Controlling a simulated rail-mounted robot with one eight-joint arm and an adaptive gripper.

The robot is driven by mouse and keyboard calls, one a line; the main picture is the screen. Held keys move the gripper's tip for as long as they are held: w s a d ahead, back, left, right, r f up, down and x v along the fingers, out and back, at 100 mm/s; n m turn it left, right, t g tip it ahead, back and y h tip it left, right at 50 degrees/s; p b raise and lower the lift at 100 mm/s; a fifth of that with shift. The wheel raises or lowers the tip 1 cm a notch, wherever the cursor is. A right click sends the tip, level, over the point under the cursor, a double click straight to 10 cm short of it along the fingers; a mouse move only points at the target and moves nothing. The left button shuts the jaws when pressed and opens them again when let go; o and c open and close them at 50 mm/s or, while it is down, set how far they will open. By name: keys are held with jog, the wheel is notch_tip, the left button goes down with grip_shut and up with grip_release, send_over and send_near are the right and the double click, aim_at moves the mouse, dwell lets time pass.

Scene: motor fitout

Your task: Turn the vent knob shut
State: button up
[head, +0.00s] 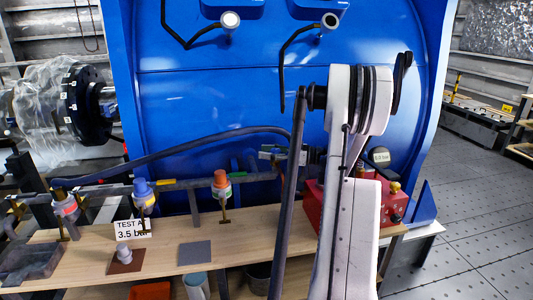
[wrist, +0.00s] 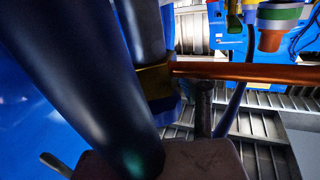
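A red box (head: 396,209) with brass knobs (head: 393,187) stands at the right end of the bench in the head view. A round gauge (head: 380,157) reading about 5.0 bar is above it. I cannot tell which knob is the vent knob. My white arm hides the box's left part and most of my gripper. In the wrist view, large dark cylinders (wrist: 80,80) fill the left, beside a brass fitting (wrist: 155,78) and a copper-coloured rod (wrist: 240,72). A dark block at the bottom may be part of my gripper. Finger opening and any contact are unclear.
The wooden bench (head: 240,235) holds a sign (head: 132,229) reading 3.5 bar. A pipe behind carries a blue-capped valve (head: 143,190) and an orange-capped valve (head: 221,180). A dark hose (head: 180,148) runs before the blue housing (head: 220,95).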

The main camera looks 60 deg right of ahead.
grip_shut()
dwell(0.5)
jog(key=shift+d+f+m+t+h+b, duration=0.15)
jog(key=shift+d+m+h+b, duration=0.4)
jog(key=shift+m+h, duration=1.35)
jog(key=shift+d+r+m+t+h+b, duration=0.15)
jog(key=shift+m+h+b, duration=0.8)
jog(key=shift+h, duration=1.7)
jog(key=shift+d+f+m+t+h+b, duration=0.1)
jog(key=shift+d+m+h+b, duration=0.4)
jog(key=shift+m+h, duration=1.45)
jog(key=shift+h, duration=0.5)
jog(key=shift+c, duration=1.8)
grip_release()
jog(key=shift+s, duration=0.1)
jog(key=o, duration=0.4)
jog(key=shift+c, duration=0.2)
